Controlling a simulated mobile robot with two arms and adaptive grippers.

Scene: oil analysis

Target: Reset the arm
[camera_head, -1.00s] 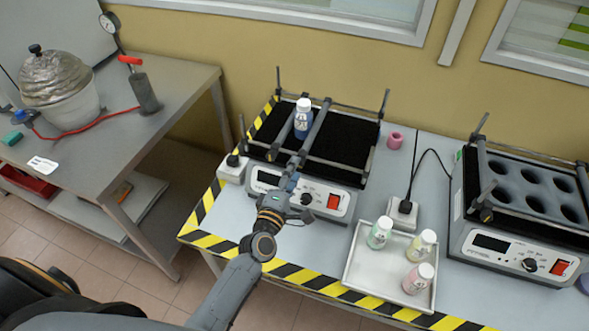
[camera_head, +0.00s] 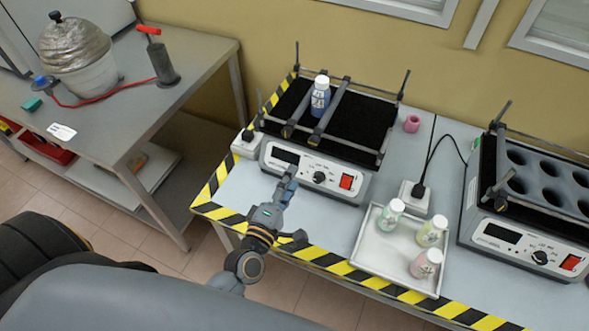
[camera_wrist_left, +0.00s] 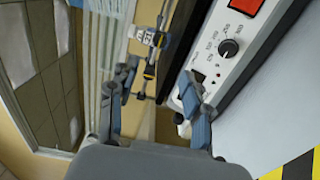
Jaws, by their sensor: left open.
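My left gripper (camera_head: 292,207) is open and empty over the front part of the table, in front of the left shaker (camera_head: 318,172). In the left wrist view its two fingers (camera_wrist_left: 158,82) stand apart with nothing between them. A white-capped bottle with dark blue contents (camera_head: 320,98) stands upright on the left shaker, among its bars, apart from the gripper. The shaker's front panel with knob and red switch also shows in the left wrist view (camera_wrist_left: 236,70). My right gripper is not in view.
A metal tray (camera_head: 368,258) holds three capped bottles, green, yellow and pink, right of the gripper. A second shaker with round holes (camera_head: 540,235) stands at the right. A pink ring-like object (camera_head: 412,124) lies behind. A grey side table (camera_head: 110,125) stands left, across a gap.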

